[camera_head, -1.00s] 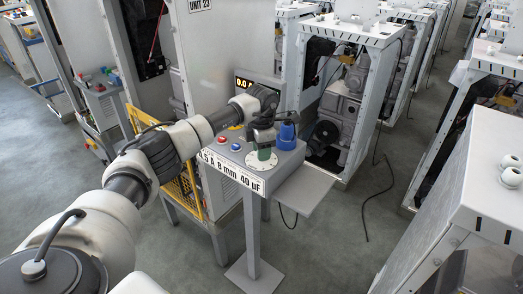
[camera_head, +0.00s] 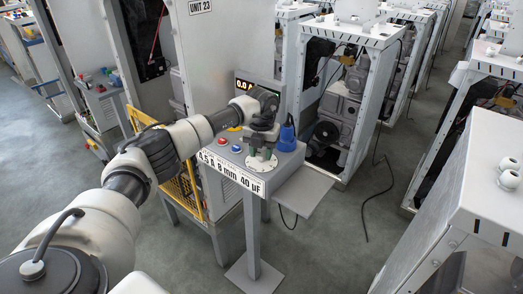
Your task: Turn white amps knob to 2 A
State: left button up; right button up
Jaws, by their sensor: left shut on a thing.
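A grey control box (camera_head: 284,162) on a post carries the knobs, buttons and a front label reading 4,5 A 8 mm 40 µF. My left gripper (camera_head: 262,146) points down over the round white dial plate (camera_head: 262,163) at the front of the box. It is shut on the knob standing on that plate, which was green in the earlier frame and is now mostly hidden. A blue knob (camera_head: 287,138) stands apart, to the right. I cannot make out a white knob; the gripper may cover it. My right gripper is not in view.
A display (camera_head: 243,84) behind the box shows orange digits starting 0.0, partly hidden by my arm. Red (camera_head: 223,141) and blue (camera_head: 236,149) buttons sit left of the dial. A grey shelf (camera_head: 304,190) juts out right. Open machine cabinets stand behind.

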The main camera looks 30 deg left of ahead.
pick_arm(q)
jog(key=n, duration=0.4)
jog(key=shift+r+p, duration=0.15)
jog(key=shift+p, duration=0.25)
jog(key=shift+n, duration=1.6)
jog(key=o, duration=0.9)
